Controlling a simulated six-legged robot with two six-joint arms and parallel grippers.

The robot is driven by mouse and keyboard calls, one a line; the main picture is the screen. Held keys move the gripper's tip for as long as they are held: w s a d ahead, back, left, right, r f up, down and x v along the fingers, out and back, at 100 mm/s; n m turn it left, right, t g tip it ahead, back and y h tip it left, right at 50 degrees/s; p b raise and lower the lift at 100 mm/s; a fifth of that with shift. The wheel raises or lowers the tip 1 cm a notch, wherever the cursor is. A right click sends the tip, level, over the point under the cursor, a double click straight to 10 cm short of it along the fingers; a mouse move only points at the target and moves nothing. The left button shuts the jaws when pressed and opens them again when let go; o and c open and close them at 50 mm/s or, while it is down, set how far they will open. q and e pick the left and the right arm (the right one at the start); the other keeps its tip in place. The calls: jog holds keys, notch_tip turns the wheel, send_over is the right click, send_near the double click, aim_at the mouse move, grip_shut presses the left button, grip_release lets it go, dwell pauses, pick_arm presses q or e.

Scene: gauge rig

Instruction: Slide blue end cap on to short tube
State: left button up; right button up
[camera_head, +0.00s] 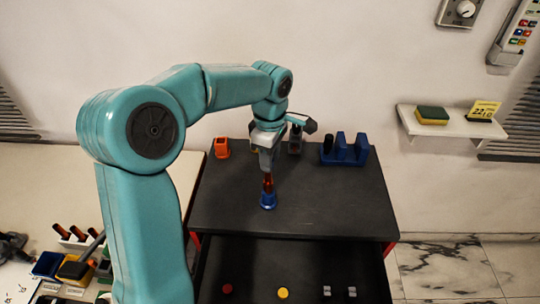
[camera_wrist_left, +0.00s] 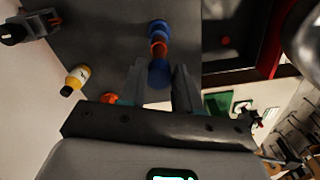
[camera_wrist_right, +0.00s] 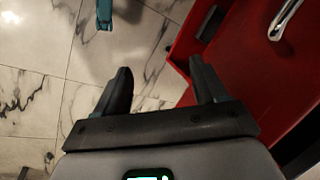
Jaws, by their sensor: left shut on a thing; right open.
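My left gripper (camera_head: 267,160) is shut on a blue end cap, which shows between the fingertips in the left wrist view (camera_wrist_left: 158,73). The reddish-brown short tube (camera_head: 268,184) is directly under the gripper and looks upright in a blue holder (camera_head: 268,201) on the dark bench top. In the left wrist view the cap lines up with the tube (camera_wrist_left: 158,47) and the blue holder (camera_wrist_left: 159,27) beyond it. I cannot tell how far the cap sits over the tube. My right gripper (camera_wrist_right: 160,82) is open and empty, above the marble floor beside a red cabinet.
An orange block (camera_head: 221,148) and a blue rack (camera_head: 345,149) stand at the back of the dark bench (camera_head: 335,205). A yellow bottle (camera_wrist_left: 77,79) shows in the left wrist view. An open drawer below holds small parts, including a yellow disc (camera_head: 283,293).

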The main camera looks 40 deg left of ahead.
pick_arm(q)
jog(key=shift+f, duration=0.1)
jog(key=o, duration=1.1)
jog(key=shift+r+p, duration=4.7)
jog(key=shift+r, duration=3.45)
